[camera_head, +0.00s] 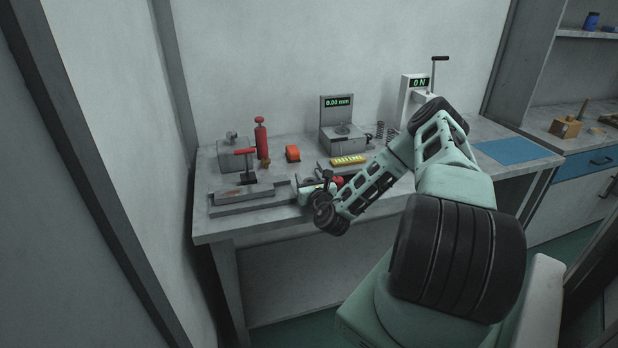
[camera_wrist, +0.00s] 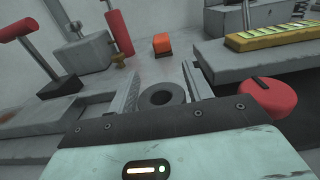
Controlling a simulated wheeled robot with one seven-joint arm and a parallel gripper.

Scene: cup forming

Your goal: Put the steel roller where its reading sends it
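My gripper (camera_wrist: 160,72) is low over the front of the bench, its two fingers apart. A dark grey ring-shaped piece (camera_wrist: 162,96), which may be the steel roller seen end-on, lies between the fingers with narrow gaps seeming to show at its sides. Its lower part is hidden behind my gripper. In the head view my gripper (camera_head: 316,197) is at the bench's front edge, and my arm hides the piece. The gauge (camera_head: 342,138) at the back reads 0.00 mm, with nothing clearly on it. The press (camera_head: 405,100) display reads 0 N.
A red knob (camera_wrist: 267,98) is close right of my gripper. A grey block with a yellow-green strip (camera_head: 348,160) lies beyond. An orange block (camera_head: 292,153), a red cylinder (camera_head: 261,138) and a red-handled tool (camera_head: 246,165) stand left. A blue mat (camera_head: 517,151) lies at right.

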